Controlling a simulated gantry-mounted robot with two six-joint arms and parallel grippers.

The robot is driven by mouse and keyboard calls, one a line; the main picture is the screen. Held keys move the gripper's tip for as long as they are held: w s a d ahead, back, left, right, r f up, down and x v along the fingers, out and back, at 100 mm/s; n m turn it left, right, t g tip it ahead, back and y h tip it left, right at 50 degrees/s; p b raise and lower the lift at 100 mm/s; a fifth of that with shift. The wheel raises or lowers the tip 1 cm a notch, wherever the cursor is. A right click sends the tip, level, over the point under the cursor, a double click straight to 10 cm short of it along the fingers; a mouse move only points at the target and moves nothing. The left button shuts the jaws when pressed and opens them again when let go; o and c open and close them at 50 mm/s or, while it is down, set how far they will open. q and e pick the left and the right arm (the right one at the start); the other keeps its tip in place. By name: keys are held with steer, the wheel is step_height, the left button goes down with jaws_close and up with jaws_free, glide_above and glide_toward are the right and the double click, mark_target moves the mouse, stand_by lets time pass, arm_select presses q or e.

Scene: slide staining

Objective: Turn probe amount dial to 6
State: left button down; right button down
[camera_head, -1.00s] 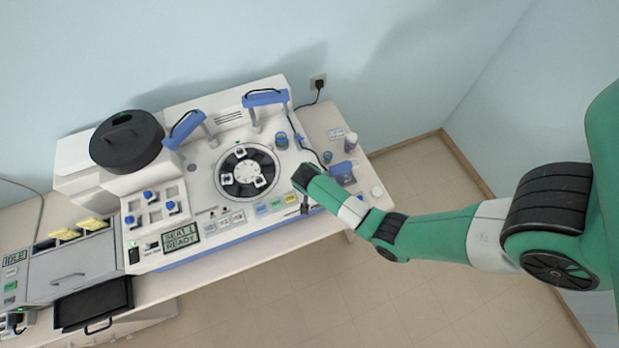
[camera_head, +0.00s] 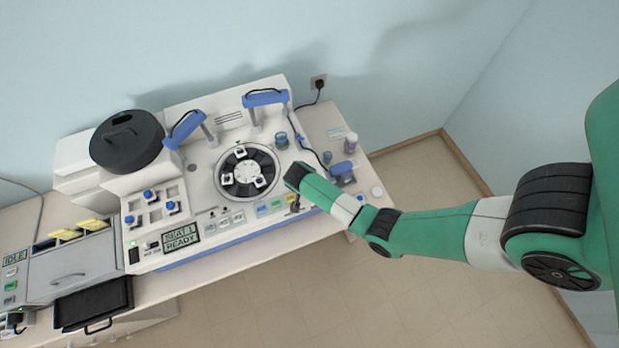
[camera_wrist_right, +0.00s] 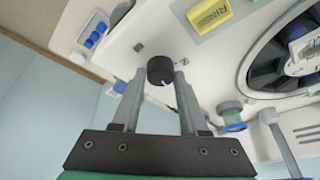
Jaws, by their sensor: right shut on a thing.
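A round black dial (camera_wrist_right: 160,70) with a small white mark on its lower edge stands on the white machine panel in the right wrist view. My right gripper (camera_wrist_right: 159,75) is shut on the dial, with one grey finger on each side of it. In the head view my right gripper (camera_head: 294,204) is at the front right part of the machine (camera_head: 225,125), and the dial is too small and covered to make out. The numbers around the dial cannot be read. My left gripper is not in view.
A yellow labelled button (camera_wrist_right: 209,14) lies close to the dial. A round carousel (camera_head: 247,171) is left of my gripper. A blue-capped bottle (camera_head: 343,172) and a purple-white jar (camera_head: 351,143) stand on the table to the right. A display (camera_head: 181,237) reads SEAT 1 READY.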

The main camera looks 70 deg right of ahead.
steer(key=m+g, duration=0.1)
steer(key=m, duration=0.1)
steer(key=m+g, duration=0.1)
steer(key=m, duration=0.2)
steer(key=shift+w, duration=0.2)
steer(key=shift+m+g+y+b, duration=0.15)
steer(key=shift+m+g+y, duration=0.2)
steer(key=shift+m, duration=0.8)
steer(key=shift+m+g+y+b, duration=0.2)
steer(key=shift+m+g, duration=0.25)
steer(key=shift+m, duration=0.7)
steer(key=shift+c, duration=2.2)
jaws_free()
